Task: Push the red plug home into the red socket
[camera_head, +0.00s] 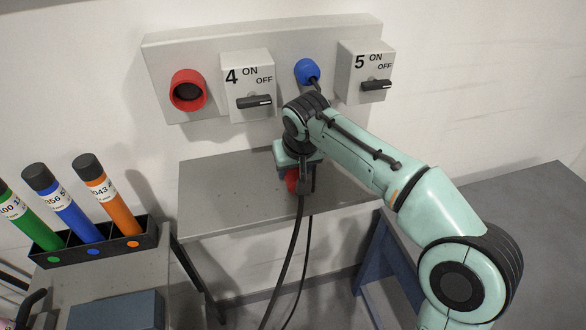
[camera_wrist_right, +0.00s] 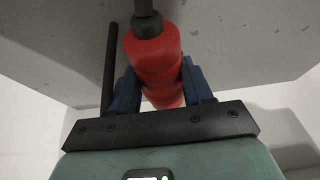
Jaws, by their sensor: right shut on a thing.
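The red socket (camera_head: 188,91) is on the left of the grey wall panel; its round dark opening faces out and is empty. The red plug (camera_head: 292,180) is in my right gripper (camera_head: 300,180), above the grey shelf and below and to the right of the socket. In the right wrist view the red plug (camera_wrist_right: 154,62) sits between the two blue fingers of my right gripper (camera_wrist_right: 158,88), with a black cable end at its top. My arm hides part of the plug in the head view. My left gripper is in neither view.
Switch box 4 (camera_head: 247,86) stands beside the red socket, and switch box 5 (camera_head: 366,72) is at the right. A blue plug (camera_head: 307,71) sits on the panel between them. Black cables (camera_head: 291,260) hang over the shelf edge (camera_head: 235,229). A rack (camera_head: 95,246) of coloured tubes stands left.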

